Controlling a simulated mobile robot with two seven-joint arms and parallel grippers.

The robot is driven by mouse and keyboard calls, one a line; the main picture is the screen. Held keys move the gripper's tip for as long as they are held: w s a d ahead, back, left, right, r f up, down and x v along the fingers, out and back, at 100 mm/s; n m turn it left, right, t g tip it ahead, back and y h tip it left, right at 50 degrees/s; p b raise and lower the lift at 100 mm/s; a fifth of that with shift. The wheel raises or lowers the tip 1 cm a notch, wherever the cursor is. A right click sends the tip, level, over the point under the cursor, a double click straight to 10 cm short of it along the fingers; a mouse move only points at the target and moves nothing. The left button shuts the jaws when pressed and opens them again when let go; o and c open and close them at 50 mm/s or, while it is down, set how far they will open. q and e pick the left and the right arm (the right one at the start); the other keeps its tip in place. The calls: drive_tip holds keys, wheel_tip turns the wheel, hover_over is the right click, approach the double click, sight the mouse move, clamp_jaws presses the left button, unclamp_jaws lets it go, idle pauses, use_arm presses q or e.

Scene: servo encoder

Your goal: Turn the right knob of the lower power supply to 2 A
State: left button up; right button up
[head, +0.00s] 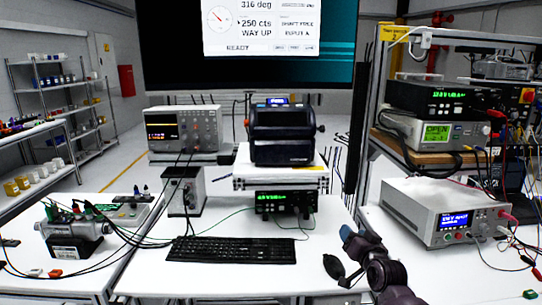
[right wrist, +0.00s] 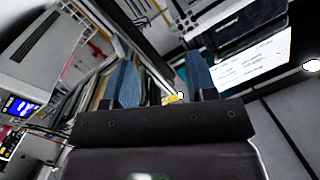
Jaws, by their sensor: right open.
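A black power supply (head: 285,203) with a green lit display sits low on the middle table, under a white case. Its front is small in the head view, and I cannot read its numbers or knob positions. A similar black unit (head: 430,98) with a green display stands higher, on the rack at the right. My right gripper (head: 341,252) is open and empty, above the front right part of the middle table, right of the keyboard and apart from both units. Its two blue-padded fingers spread apart in the right wrist view (right wrist: 162,78). My left gripper is out of view.
A black keyboard (head: 232,250) lies in front of the low unit, with a green cable near it. A white instrument (head: 447,212) with cables stands on the right table. A rack post (head: 372,110) rises between. The table is bare right of the keyboard.

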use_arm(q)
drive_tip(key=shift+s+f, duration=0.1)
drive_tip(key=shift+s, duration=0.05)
use_arm(e)
drive_tip(key=s+d+f+n+g+h, duration=0.1)
drive_tip(key=s+f, duration=0.6)
drive_tip(key=s, duration=0.6)
drive_tip(key=s+d+f+n+g+h, duration=0.1)
drive_tip(key=s+d+f+g, duration=0.1)
drive_tip(key=s+f, duration=0.5)
drive_tip(key=s+d+f+n+g, duration=0.1)
drive_tip(key=s+f, duration=0.6)
drive_tip(key=s, duration=1.2)
drive_tip(key=shift+s+d+f+n+g+h, duration=0.4)
drive_tip(key=shift+n+g, duration=0.2)
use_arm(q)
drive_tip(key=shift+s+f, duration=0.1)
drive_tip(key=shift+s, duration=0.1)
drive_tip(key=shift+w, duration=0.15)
